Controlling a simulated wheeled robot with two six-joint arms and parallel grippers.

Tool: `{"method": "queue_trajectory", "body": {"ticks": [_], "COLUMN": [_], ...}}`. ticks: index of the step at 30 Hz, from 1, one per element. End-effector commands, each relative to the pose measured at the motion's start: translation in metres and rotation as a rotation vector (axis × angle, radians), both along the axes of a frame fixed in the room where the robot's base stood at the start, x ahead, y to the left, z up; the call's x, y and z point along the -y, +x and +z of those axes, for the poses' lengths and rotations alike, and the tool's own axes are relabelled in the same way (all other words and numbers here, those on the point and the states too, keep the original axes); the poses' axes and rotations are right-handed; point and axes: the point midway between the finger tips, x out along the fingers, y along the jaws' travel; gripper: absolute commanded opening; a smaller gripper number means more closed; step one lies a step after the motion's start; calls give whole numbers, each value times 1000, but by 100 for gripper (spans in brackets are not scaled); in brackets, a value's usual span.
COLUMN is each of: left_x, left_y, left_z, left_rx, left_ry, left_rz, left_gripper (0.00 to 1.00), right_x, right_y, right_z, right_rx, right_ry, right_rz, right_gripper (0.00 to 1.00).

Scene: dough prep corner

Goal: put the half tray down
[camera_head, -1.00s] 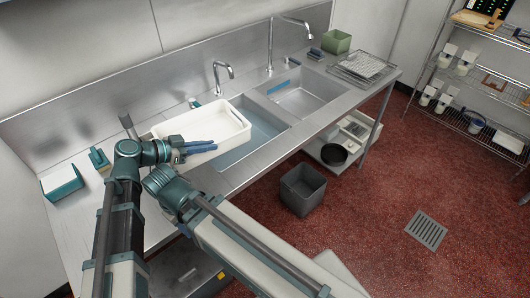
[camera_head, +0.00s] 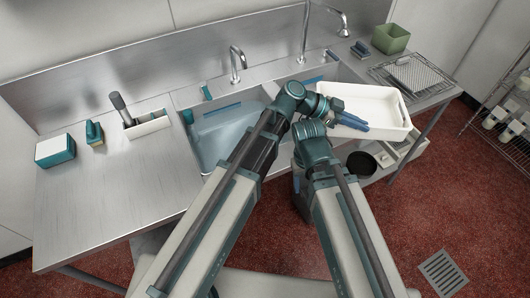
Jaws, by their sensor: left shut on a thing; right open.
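The half tray (camera_head: 385,128) is white, shallow and rectangular. It appears roughly level, in front of the right sink and across the bench's front edge in the picture. My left gripper (camera_head: 352,119) is shut on the tray's left end, with its blue fingers at the wall there. The tray's inside looks empty. I cannot tell whether its underside touches the bench. I cannot make out my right gripper; the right arm's bent joint is close below the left wrist and hides what lies behind it.
The steel bench (camera_head: 115,185) is clear at front left. The left sink (camera_head: 222,135) holds bluish water. A wire rack (camera_head: 432,72) and green tub (camera_head: 391,38) stand right. A teal-sided box (camera_head: 55,151), sponge (camera_head: 94,132) and utensil holder (camera_head: 150,124) stand left. Tall taps (camera_head: 237,65) rise behind.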

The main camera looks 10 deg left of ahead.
Motion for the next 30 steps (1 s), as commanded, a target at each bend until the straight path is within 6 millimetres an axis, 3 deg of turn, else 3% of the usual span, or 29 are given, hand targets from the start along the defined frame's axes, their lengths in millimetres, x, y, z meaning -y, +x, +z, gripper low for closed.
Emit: {"method": "queue_trajectory", "body": {"ticks": [5,8,13,18,21,24,30], "left_x": [-37,-82,-176,-259,-299,-333,-352], "left_y": [17,33,54,58,56,52,48], "left_z": [-2,-6,-11,-15,-19,-37,-68], "left_rx": [-45,-105,-241,-369,-435,-505,-583], "left_ry": [7,13,14,-1,-14,-28,-40], "left_rz": [59,126,268,392,452,501,527], "left_gripper": [0,0,0,0,0,0,0], "right_x": [0,0,0,0,0,0,0], "right_y": [0,0,0,0,0,0,0], "right_z": [-1,-2,-3,-4,-8,-25,-56], "right_rx": [0,0,0,0,0,0,0], "right_ry": [0,0,0,0,0,0,0], "right_rz": [0,0,0,0,0,0,0], "right_gripper": [57,57,57,57,57,57,57]}}
